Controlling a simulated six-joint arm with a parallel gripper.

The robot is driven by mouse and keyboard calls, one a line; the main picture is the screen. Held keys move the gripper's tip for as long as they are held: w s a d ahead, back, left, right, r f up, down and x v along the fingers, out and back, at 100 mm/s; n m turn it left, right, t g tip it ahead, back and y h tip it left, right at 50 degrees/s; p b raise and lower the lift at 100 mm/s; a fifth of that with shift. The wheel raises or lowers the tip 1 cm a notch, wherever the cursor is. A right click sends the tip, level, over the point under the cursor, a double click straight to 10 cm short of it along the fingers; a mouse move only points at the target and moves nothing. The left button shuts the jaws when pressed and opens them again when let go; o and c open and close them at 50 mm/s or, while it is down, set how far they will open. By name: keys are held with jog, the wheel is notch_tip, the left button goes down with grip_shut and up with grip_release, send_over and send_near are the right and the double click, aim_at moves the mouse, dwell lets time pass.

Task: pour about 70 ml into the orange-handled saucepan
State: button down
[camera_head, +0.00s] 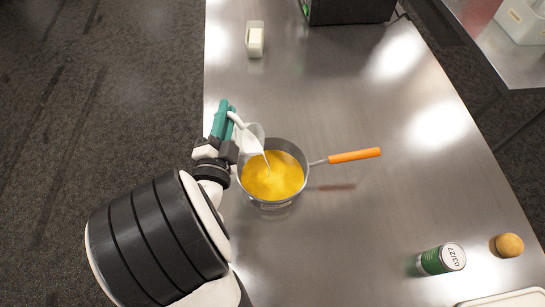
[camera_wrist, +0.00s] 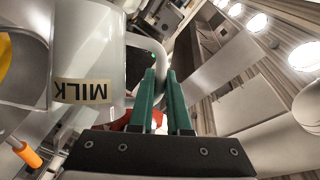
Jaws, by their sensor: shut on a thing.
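The orange-handled saucepan (camera_head: 295,200) stands on the steel table, its orange handle (camera_head: 355,156) pointing right. Yellow liquid (camera_head: 268,180) lies in it. My gripper (camera_head: 222,122) is at the pan's upper left, its green fingers shut on the handle of a white jug (camera_head: 246,140). The jug is tilted over the pan's rim, and a thin white stream runs from its lip into the yellow liquid. In the wrist view the jug (camera_wrist: 95,45) bears a MILK label (camera_wrist: 83,91), and the fingers (camera_wrist: 160,100) are at its handle. The level inside the jug is hidden.
A white container (camera_head: 255,40) stands at the back left. A green can (camera_head: 441,259) and a round brown item (camera_head: 508,245) are at the front right, near a pale tray (camera_head: 505,299). A dark box (camera_head: 350,10) is at the back. The table right of the pan is mostly clear.

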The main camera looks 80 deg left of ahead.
aim_at(214, 111)
jog(key=shift+w+d+r+m+y, duration=0.5)
jog(key=shift+w+r+m, duration=0.1)
jog(key=shift+m, duration=0.3)
dwell(1.4)
jog(key=shift+w+d+m, duration=0.2)
jog(key=shift+w+m, duration=0.1)
jog(key=s+n, duration=0.1)
jog(key=s+a+f+n+h, duration=0.1)
jog(key=shift+a+n, duration=0.3)
jog(key=shift+s+a+r+n+h, duration=0.1)
jog(key=shift+s+a+n+h, duration=0.25)
jog(key=shift+n, duration=0.25)
jog(key=shift+s+a+r+n+h, duration=0.1)
jog(key=shift+s+a+n+h, duration=0.15)
jog(key=shift+s+n, duration=0.25)
jog(key=shift+s+a+f+n+h, duration=0.15)
jog(key=shift+n+h, duration=0.15)
jog(key=shift+n, duration=0.3)
dwell(0.4)
jog(key=shift+s+a, duration=0.25)
jog(key=s+a+f+n+t+h, duration=0.1)
jog(key=s+a+f+n, duration=0.1)
jog(key=f, duration=0.3)
jog(key=s+a+f+n+t+h, duration=0.1)
jog(key=s+a+f+n+h, duration=0.1)
jog(key=f, duration=0.4)
jog(key=shift+s+f+n, duration=0.3)
jog(key=shift+s+n, duration=0.25)
jog(key=shift+n, duration=0.25)
